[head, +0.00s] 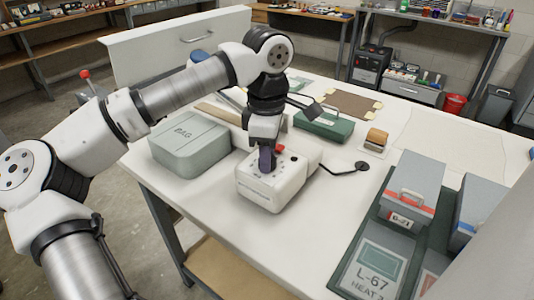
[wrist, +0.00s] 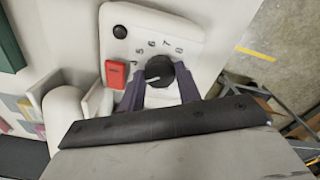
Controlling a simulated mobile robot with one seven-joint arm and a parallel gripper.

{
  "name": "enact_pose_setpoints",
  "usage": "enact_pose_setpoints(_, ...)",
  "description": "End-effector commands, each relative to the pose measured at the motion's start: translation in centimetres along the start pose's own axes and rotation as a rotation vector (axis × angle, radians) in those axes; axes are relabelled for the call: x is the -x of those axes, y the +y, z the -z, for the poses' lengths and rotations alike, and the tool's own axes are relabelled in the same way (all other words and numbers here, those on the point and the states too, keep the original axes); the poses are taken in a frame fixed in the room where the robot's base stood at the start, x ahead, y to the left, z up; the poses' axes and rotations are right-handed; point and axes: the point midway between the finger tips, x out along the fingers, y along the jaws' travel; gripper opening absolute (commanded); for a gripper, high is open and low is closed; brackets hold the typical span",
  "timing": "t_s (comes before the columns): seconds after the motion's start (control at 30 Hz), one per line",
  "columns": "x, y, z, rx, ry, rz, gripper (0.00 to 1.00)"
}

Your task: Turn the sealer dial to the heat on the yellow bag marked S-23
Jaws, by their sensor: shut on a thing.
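The sealer (head: 275,190) is a white rounded box on the table. In the wrist view its white face (wrist: 185,30) carries a black round dial (wrist: 160,67) with a short white pointer line and an arc of numbers, of which 6, 7 and 8 read most clearly. My gripper (head: 266,165) reaches down onto the sealer. In the wrist view its dark purple fingers (wrist: 160,82) are closed on both sides of the dial. The pointer line lies toward the lower left in that view; its exact setting is unclear. I see no yellow bag marked S-23.
A red switch (wrist: 116,74) sits beside the dial. A grey-green box (head: 190,143) stands left of the sealer, a green case (head: 323,124) behind it. At right, a dark tray (head: 378,212) holds a grey case marked B-21 (head: 412,187) and a package marked L-67 (head: 372,268).

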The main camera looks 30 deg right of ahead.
Motion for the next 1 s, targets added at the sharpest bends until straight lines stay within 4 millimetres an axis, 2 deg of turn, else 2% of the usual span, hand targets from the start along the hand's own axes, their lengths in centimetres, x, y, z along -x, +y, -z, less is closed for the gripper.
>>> enact_pose_setpoints(1.0, 0.11, 0.05, -0.08, -0.964, -0.002, -0.005, 0.11)
